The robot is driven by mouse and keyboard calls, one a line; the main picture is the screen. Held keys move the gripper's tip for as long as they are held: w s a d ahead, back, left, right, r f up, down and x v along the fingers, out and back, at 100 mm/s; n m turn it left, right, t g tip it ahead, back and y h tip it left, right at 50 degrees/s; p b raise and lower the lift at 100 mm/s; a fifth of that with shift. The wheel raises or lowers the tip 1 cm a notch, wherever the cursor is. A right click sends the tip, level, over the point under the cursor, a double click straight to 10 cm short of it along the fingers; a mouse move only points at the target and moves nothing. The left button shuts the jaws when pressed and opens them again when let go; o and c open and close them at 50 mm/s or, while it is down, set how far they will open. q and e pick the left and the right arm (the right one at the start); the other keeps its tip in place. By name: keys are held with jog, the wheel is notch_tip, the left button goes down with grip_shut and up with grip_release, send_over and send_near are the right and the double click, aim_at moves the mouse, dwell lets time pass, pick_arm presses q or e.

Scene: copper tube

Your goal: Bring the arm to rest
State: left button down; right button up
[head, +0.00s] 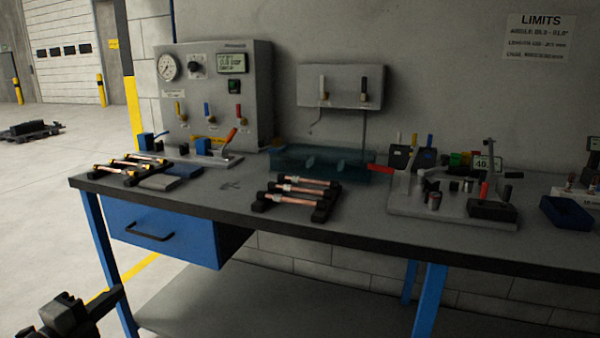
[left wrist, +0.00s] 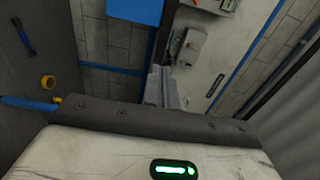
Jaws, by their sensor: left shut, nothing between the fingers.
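My left gripper (head: 72,313) is low at the bottom left corner of the head view, beside the bench and below its top, clear of everything on it. In the left wrist view its fingers (left wrist: 165,88) are together with nothing between them. Copper tubes (head: 302,190) lie on a black rack in the middle of the bench (head: 225,205). More tubes (head: 130,163) lie on another black rack at the bench's left end. My right gripper is not in view.
A grey test panel (head: 213,95) with a gauge stands at the back left. A fixture plate (head: 450,205) with levers and a blue tray (head: 566,213) are on the right. A blue drawer (head: 160,233) hangs under the bench. The floor (head: 40,200) to the left is open.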

pick_arm(q)
jog(key=s+d+f+n+g+y+p, duration=0.2)
jog(key=s+d+f+n+g, duration=0.1)
jog(key=s+d+f+n, duration=0.75)
jog(key=s+d+f+n+g+p, duration=0.1)
jog(key=s+d+n+g, duration=0.1)
jog(key=s+d+n, duration=0.2)
jog(key=s+d+f+n+g, duration=0.1)
jog(key=s+d+n, duration=0.3)
jog(key=d, duration=0.6)
jog(key=shift+f+g+h+p, duration=0.3)
jog(key=shift+g+h+p, duration=0.1)
